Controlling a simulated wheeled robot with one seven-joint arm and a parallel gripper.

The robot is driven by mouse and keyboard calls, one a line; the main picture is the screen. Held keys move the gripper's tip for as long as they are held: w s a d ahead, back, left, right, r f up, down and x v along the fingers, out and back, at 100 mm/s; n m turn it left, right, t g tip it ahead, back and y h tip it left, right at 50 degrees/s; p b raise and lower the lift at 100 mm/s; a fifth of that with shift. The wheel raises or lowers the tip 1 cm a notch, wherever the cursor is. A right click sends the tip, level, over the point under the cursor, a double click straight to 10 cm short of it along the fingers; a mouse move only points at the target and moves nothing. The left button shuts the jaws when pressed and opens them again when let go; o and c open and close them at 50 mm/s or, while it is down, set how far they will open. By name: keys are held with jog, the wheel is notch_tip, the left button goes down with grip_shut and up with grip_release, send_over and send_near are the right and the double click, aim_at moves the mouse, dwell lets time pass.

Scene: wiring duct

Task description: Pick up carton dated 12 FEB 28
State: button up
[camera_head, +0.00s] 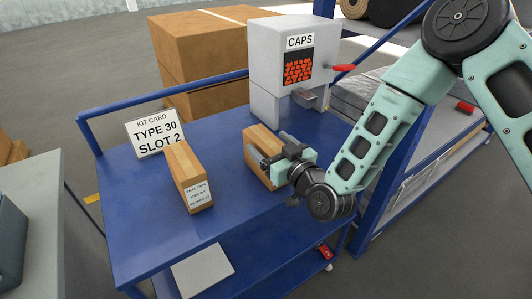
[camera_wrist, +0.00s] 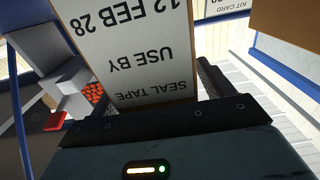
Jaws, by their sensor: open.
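The carton dated 12 FEB 28 (camera_wrist: 135,45) fills the upper middle of the wrist view, its white label upside down and reading SEAL TAPE, USE BY, 12 FEB 28. In the head view this tan carton (camera_head: 262,136) stands on the blue cart top, its label face hidden by my gripper. My gripper (camera_head: 270,157) is open with its fingers around the carton; a dark finger shows beside the carton's right side in the wrist view. I cannot tell whether the fingers touch it. A second tan carton (camera_head: 188,172) stands to the left, its label's date too small to read surely.
A kit card reading TYPE 30 SLOT 2 (camera_head: 157,133) stands behind the second carton. A grey CAPS dispenser (camera_head: 272,60) with a red lever stands at the cart's back right. The blue cart top (camera_head: 135,225) is clear at front left.

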jog(key=c, duration=1.3)
jog(key=shift+c, duration=1.1)
jog(key=shift+r, duration=0.15)
